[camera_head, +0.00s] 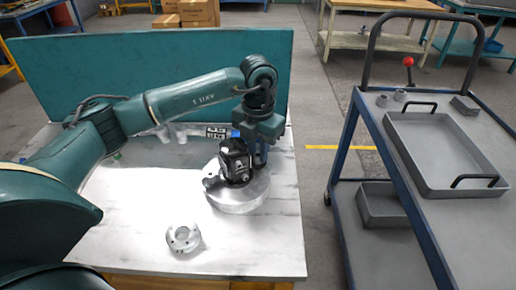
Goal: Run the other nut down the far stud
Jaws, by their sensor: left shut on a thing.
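The black hydraulic motor (235,160) stands on a round silver base (240,200) on the white bench top. My left gripper (260,158) points down just right of and behind the motor, low beside its far side. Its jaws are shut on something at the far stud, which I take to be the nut. The nut and the stud are too small and too hidden behind the motor and fingers to make out. My right gripper is not in view.
A loose silver flange ring (183,238) lies on the bench in front. Small pale parts (178,132) stand at the back by the teal panel (150,75). A trolley with a grey tray (430,185) is at right. The front right of the bench is clear.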

